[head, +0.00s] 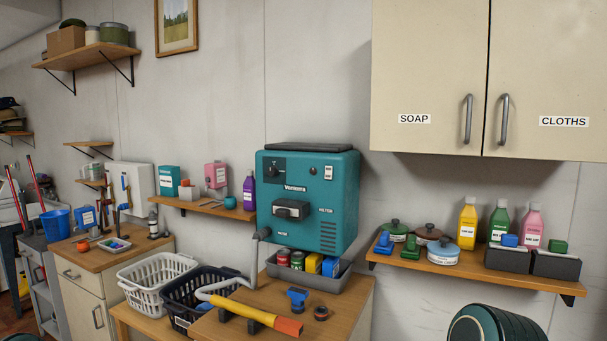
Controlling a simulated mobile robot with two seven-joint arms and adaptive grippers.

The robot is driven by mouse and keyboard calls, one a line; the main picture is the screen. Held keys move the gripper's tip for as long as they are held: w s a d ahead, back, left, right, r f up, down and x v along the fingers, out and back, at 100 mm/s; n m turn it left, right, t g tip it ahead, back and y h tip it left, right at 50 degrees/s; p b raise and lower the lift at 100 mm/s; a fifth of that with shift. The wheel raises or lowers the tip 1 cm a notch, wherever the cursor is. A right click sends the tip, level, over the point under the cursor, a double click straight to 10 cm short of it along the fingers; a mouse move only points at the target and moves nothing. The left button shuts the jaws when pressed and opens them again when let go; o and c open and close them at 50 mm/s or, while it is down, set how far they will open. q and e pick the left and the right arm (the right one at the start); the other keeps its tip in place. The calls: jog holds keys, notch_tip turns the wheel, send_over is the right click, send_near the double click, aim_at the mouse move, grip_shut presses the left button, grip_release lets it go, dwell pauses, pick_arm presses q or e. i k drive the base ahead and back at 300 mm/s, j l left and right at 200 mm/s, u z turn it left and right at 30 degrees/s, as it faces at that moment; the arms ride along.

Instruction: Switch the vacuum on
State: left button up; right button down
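The vacuum (335,220) is a teal box on the wall at the middle of the head view. Its front carries a black panel with a small knob (275,174) at upper left. A small pale switch-like part (328,172) sits at upper right; its position is too small to tell. A dark handle or latch (291,210) is at the middle. A grey hose (246,283) runs from its lower left to a yellow wand with an orange end (240,309), lying on the wooden counter. Neither of my grippers is in view.
A grey tray (335,282) with cans stands under the vacuum. Blue and dark small parts lie on the counter (345,300). Two baskets (150,290) stand at left. A bottle shelf (450,268) and overhanging cabinets (430,80) are at right. A dark ribbed object (497,325) shows below.

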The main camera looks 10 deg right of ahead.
aim_at(328, 169)
jog(key=i+j+u, duration=0.1)
jog(key=i+j, duration=0.55)
jog(key=i, duration=0.15)
